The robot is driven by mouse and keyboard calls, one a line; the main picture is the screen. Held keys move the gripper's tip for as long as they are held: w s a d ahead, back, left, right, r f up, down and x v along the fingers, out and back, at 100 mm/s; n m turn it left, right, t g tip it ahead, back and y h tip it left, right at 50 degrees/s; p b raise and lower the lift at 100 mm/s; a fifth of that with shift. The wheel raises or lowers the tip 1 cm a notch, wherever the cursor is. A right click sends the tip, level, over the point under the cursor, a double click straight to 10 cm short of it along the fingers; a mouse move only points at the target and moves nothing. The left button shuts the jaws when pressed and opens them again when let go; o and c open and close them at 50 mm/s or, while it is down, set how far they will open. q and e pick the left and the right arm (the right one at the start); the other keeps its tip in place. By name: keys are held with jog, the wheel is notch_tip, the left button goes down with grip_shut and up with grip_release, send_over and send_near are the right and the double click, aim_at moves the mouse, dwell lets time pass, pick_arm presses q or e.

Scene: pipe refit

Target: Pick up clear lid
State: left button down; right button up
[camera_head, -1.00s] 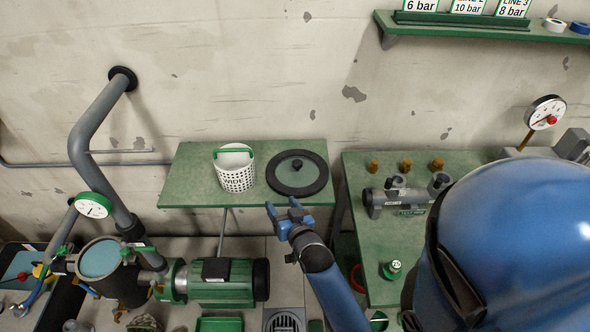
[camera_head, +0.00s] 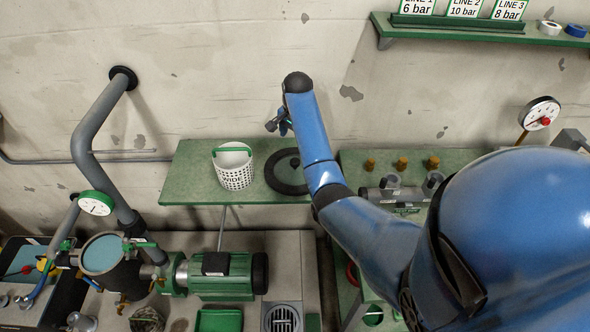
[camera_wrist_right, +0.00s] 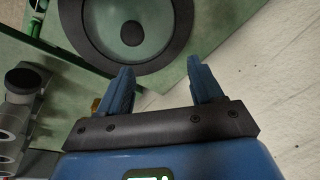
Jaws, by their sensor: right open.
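The clear lid (camera_head: 287,184) lies flat on the green wall shelf (camera_head: 190,190), right of a white basket. It has a black rim, a see-through middle and a dark knob, and my right arm covers its right part in the head view. The right wrist view shows the lid (camera_wrist_right: 172,52) ahead of the fingers with its knob near the middle. My right gripper (camera_head: 281,124) is above the shelf near the lid; its fingers (camera_wrist_right: 160,85) are open with nothing between them. My left gripper is not in view.
A white perforated basket (camera_head: 235,172) with a green handle stands close left of the lid. The wall is behind the shelf. A green bench (camera_head: 355,158) with pipe fittings is to the right. A green motor pump (camera_head: 225,275) sits below.

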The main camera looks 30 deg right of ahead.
aim_at(295, 160)
jog(key=shift+s+a+r+m+g+y, duration=0.15)
jog(key=shift+s+r+m+g, duration=0.1)
jog(key=shift+s+g, duration=0.25)
jog(key=shift+s+a+r+m+g+y, duration=0.15)
jog(key=shift+s+r+m+g, duration=0.15)
jog(key=shift+s, duration=0.25)
jog(key=shift+s+f, duration=0.15)
jog(key=shift+s, duration=0.15)
jog(key=shift+g, duration=0.3)
notch_tip(295, 160, down, 4)
jog(key=shift+w+a+f, duration=0.1)
jog(key=shift+f, duration=1.45)
jog(key=shift+w+a+f, duration=0.1)
jog(key=shift+f, duration=1.45)
jog(key=shift+c, duration=0.4)
grip_shut()
